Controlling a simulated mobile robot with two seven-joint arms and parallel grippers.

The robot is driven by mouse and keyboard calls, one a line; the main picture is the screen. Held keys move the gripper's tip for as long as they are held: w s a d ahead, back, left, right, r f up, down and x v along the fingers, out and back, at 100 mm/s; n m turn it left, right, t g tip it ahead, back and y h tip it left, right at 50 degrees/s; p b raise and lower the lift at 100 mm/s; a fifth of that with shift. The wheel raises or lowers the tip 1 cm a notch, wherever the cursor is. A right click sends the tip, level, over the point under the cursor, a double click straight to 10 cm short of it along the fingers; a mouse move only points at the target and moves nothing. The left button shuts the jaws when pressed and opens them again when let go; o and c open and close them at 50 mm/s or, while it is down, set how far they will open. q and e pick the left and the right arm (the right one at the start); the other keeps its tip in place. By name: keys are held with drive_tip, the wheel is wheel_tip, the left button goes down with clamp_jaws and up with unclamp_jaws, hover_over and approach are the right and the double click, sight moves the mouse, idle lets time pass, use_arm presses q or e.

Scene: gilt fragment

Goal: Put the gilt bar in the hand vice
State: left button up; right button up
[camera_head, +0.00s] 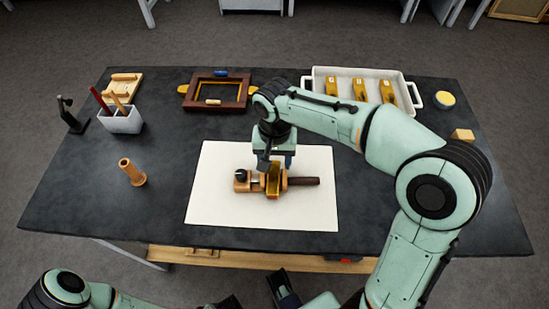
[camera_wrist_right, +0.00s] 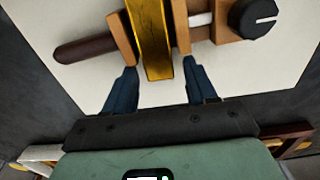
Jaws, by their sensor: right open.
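The hand vice (camera_head: 304,181) lies on the white sheet, with its dark handle to the right and its black knob to the left. It also shows in the right wrist view (camera_wrist_right: 122,38). The gilt bar (camera_head: 273,184) stands between the vice's two wooden jaws, seen closer in the right wrist view (camera_wrist_right: 153,45). I cannot tell whether both jaws touch it. My right gripper (camera_head: 275,165) is over the vice. Its fingers (camera_wrist_right: 160,75) are open, one to each side of the bar, and apart from it. My left gripper (camera_head: 282,285) shows only partly at the bottom edge.
A white tray (camera_head: 312,92) with several gilt pieces stands at the back right. A dark wooden frame (camera_head: 190,92), a white cup with tools (camera_head: 121,123) and a wooden peg (camera_head: 132,173) are farther left. The white sheet (camera_head: 215,205) is clear around the vice.

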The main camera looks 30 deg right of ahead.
wheel_tip(320, 180, up, 12)
drive_tip(key=p, duration=0.2)
idle(0.6)
